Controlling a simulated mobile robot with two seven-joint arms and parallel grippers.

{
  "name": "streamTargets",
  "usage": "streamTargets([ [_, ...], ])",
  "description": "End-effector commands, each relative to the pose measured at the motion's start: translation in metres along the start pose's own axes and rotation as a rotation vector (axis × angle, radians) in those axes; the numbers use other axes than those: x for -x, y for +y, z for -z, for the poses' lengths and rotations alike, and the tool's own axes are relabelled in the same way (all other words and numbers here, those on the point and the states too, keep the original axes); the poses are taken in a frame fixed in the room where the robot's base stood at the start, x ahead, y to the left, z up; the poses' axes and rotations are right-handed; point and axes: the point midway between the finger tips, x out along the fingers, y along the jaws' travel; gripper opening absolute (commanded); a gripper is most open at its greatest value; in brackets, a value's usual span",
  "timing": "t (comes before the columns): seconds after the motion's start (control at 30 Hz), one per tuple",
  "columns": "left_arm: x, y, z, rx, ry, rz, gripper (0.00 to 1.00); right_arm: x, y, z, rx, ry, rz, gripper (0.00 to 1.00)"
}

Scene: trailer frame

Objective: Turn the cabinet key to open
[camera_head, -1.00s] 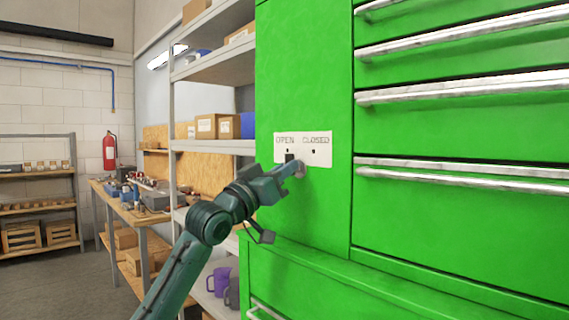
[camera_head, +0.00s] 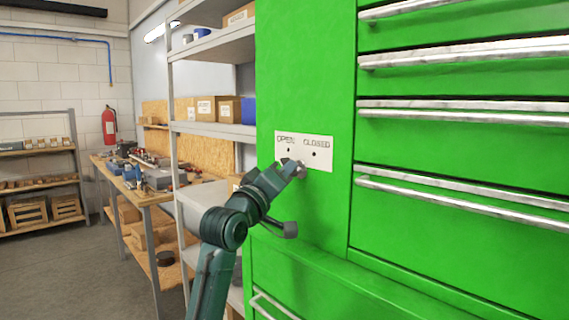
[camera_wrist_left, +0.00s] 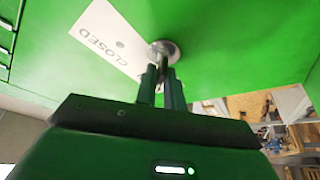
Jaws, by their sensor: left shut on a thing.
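The green cabinet (camera_head: 305,215) carries a white label plate (camera_head: 318,153) reading OPEN on the left and CLOSED on the right, each with a dark dot. My left gripper (camera_head: 297,168) reaches the plate's lower edge, between the two words, and hides most of the key there. In the left wrist view its two fingers (camera_wrist_left: 162,88) are shut on the key (camera_wrist_left: 164,72), in front of a round metal lock (camera_wrist_left: 163,49) beside the plate. The key's exact angle is hard to tell. My right gripper is not in view.
Drawers with long metal handles (camera_head: 460,196) fill the cabinet's right side. A grey shelf with boxes (camera_head: 206,108) stands just left of the cabinet. A workbench (camera_head: 150,190) with tools is further left, and the floor (camera_head: 60,270) there is open.

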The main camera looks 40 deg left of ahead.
Motion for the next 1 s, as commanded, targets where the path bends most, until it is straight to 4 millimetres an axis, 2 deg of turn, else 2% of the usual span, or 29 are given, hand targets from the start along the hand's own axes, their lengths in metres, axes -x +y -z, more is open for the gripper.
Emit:
streamTargets([
  [0.03,-0.0006,-0.0003,-0.0047,0.015,-0.015,0.009,0.00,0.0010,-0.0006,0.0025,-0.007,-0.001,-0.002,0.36],
  [0.77,-0.0001,-0.0026,-0.0071,0.049,-0.018,0.025,0.00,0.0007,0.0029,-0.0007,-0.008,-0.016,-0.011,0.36],
  [0.8,-0.0002,-0.0026,-0.0072,0.049,-0.018,0.025,0.12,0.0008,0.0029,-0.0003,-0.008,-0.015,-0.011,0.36],
  [1.0,-0.0001,-0.0018,-0.0045,0.048,-0.012,0.023,0.29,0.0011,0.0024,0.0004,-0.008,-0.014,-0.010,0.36],
])
